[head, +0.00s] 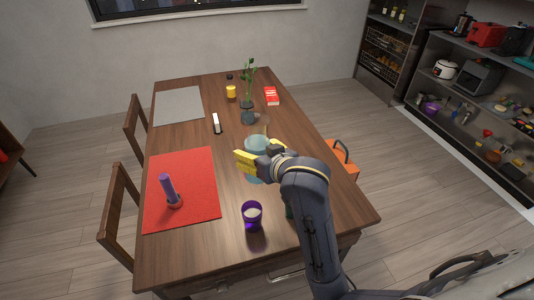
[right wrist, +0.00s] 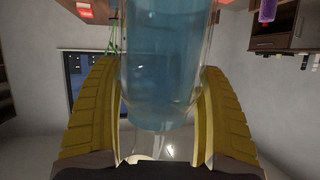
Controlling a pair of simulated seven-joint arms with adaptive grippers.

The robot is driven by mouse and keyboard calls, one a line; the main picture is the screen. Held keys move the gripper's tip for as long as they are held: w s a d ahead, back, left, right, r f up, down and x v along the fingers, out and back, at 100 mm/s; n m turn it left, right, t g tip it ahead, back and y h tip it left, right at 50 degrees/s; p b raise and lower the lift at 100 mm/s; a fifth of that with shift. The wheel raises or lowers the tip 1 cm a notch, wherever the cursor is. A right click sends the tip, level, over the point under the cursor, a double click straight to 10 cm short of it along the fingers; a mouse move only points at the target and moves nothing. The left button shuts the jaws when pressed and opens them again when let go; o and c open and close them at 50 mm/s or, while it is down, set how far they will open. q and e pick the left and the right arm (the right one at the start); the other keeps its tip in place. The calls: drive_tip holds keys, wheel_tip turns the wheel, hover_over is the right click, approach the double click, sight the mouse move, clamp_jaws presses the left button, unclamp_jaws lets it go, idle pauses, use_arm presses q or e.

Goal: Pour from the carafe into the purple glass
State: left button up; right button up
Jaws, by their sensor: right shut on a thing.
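The carafe (head: 256,174) is clear glass with pale blue liquid, near the middle of the table's right half. My right gripper (head: 260,154) has its yellow fingers shut around the carafe's body. In the right wrist view the carafe (right wrist: 158,60) fills the space between both fingers, and blue liquid shows inside. I cannot tell whether it touches the table. The purple glass (head: 252,217) stands upright near the table's front edge, apart from the carafe and nearer the camera. Its inside looks pale. My left gripper is not in view.
A red mat (head: 205,210) holds a purple candle-like stick (head: 168,188) in a reddish base. My forearm hides part of the table's right side.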

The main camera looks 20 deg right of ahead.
drive_tip(key=s+a+f+n+g+y, duration=0.2)
drive_tip(key=s+a+y, duration=0.15)
drive_tip(key=a, duration=0.25)
drive_tip(key=s+f+n+g+y, duration=0.1)
drive_tip(key=s+f+g+y, duration=0.1)
drive_tip(key=s+f, duration=0.5)
drive_tip(key=shift+a+f, duration=0.15)
drive_tip(key=shift+f, duration=1.3)
drive_tip(key=shift+f, duration=0.1)
drive_tip(key=shift+g, duration=0.5)
drive_tip(key=shift+s+a+f, duration=0.1)
drive_tip(key=shift+s+f, duration=0.1)
drive_tip(key=shift+f, duration=0.8)
drive_tip(key=shift+s+a+f, duration=0.1)
drive_tip(key=shift+s+f, duration=0.05)
drive_tip(key=shift+f, duration=0.85)
drive_tip(key=shift+f, duration=0.1)
drive_tip(key=shift+s, duration=0.2)
drive_tip(key=shift+s+a+m+g+y, duration=0.1)
drive_tip(key=shift+s+m+g+y, duration=0.05)
drive_tip(key=shift+m+g+y, duration=0.15)
